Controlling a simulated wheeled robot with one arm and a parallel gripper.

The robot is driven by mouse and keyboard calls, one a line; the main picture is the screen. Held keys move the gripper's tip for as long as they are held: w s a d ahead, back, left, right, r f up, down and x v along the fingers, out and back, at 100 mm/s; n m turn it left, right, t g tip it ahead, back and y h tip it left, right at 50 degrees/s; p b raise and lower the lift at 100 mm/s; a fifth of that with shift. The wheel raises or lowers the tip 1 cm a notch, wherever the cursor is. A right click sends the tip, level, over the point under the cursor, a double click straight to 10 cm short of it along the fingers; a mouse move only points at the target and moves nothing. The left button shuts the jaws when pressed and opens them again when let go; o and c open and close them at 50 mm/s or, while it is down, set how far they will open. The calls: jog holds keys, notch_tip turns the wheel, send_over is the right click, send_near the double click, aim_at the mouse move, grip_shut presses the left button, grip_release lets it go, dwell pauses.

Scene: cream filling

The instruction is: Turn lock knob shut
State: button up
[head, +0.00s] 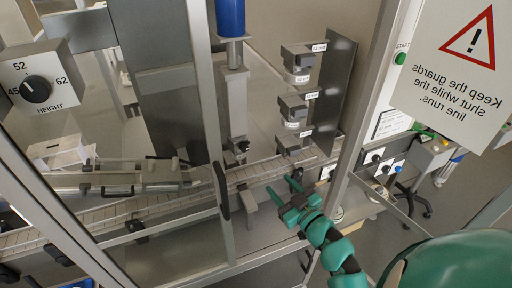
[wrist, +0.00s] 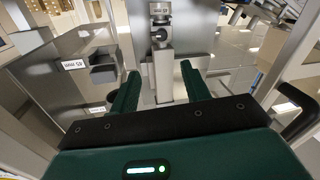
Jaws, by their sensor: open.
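My gripper (head: 281,188) is at the guard opening beside the conveyor, its green fingers apart and empty. In the wrist view the open fingers (wrist: 160,90) point toward a grey metal column. A small dark round part (wrist: 159,33), possibly the lock knob, sits on that column beyond the fingertips, apart from them. In the head view a similar dark part (head: 240,147) is at the lower end of the filler column (head: 235,100), up and left of my gripper. I cannot tell whether it is locked.
Dark labelled blocks (head: 290,105) hang on a grey plate right of the column; one shows in the wrist view (wrist: 103,70). The conveyor (head: 262,171) runs below. A guard frame post (head: 362,130) stands right of my gripper. A height dial (head: 37,89) is far left.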

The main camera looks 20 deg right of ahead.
jog(key=b, duration=0.5)
send_near(245, 149)
jog(key=p+x, duration=0.3)
jog(key=x, duration=0.3)
jog(key=shift+w+p, duration=0.2)
jog(key=shift+p, duration=0.1)
jog(key=shift+x, duration=0.8)
jog(key=shift+f, duration=0.1)
jog(key=shift+c, duration=0.2)
jog(key=c, duration=1)
